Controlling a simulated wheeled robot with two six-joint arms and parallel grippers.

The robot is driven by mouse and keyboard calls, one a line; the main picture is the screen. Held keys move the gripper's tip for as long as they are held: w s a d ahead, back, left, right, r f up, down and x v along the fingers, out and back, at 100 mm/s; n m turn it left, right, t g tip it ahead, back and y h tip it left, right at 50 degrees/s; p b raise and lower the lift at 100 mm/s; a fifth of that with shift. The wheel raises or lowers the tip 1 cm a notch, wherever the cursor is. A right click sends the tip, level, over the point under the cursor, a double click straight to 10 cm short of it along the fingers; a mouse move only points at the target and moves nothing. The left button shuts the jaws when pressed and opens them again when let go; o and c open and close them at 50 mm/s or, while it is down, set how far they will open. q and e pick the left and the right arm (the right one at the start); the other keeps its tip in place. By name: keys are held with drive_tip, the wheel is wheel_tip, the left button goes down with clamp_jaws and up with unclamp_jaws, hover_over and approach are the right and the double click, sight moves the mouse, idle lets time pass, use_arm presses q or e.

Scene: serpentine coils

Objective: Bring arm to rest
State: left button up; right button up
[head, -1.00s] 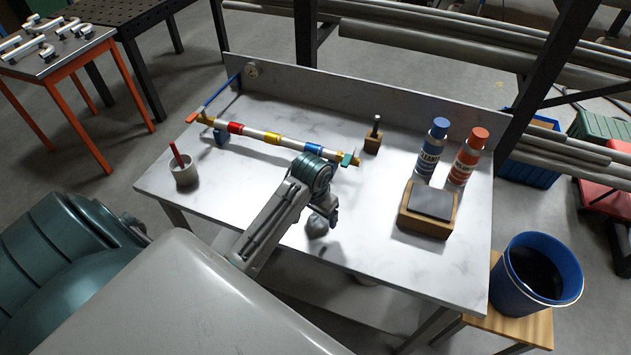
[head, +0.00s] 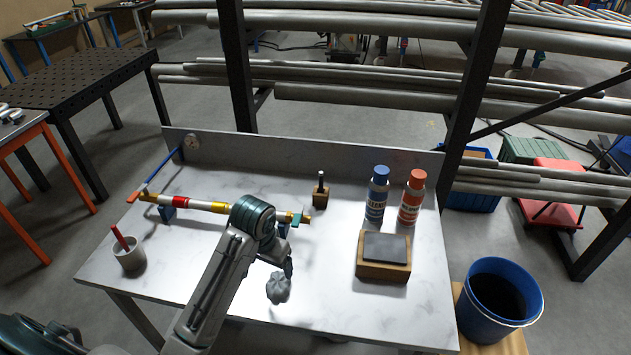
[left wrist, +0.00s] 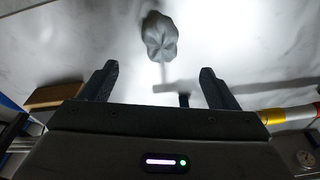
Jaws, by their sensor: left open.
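My left arm reaches over the marble-topped table (head: 330,290) from the lower left of the head view. My left gripper (head: 287,268) points down above the table and is partly hidden by its own wrist. In the left wrist view the two fingers of my left gripper (left wrist: 156,72) stand wide apart with nothing between them. A crumpled grey lump, perhaps a rag (head: 278,288), lies on the table by the gripper. It also shows beyond the fingertips in the left wrist view (left wrist: 160,36). My right gripper is not in view.
A banded pipe (head: 215,207) lies on supports behind my arm. A cup (head: 128,256) stands left. A blue bottle (head: 377,195), an orange-capped bottle (head: 412,198) and a wooden block with a dark top (head: 384,258) stand right. A blue bucket (head: 498,300) is beyond the right edge.

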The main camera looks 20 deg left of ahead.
use_arm(q)
drive_tip(key=s+d+f+t, duration=0.1)
drive_tip(key=s+d+f, duration=0.1)
drive_tip(key=s, duration=0.9)
drive_tip(key=s+d+f+t, duration=0.1)
drive_tip(key=s+d+f, duration=0.1)
drive_tip(key=s, duration=0.9)
drive_tip(key=a+f+g+b, duration=0.25)
drive_tip(key=f+b, duration=0.55)
drive_tip(key=f, duration=3.1)
drive_tip(key=s+a+f+b, duration=0.1)
drive_tip(key=s+f+b, duration=0.1)
drive_tip(key=s+f, duration=0.7)
drive_tip(key=s+a+f+b, duration=0.1)
drive_tip(key=s+f+b, duration=0.2)
drive_tip(key=s+f, duration=0.6)
wheel_tip(320, 180, down, 6)
drive_tip(key=shift+y, duration=0.3)
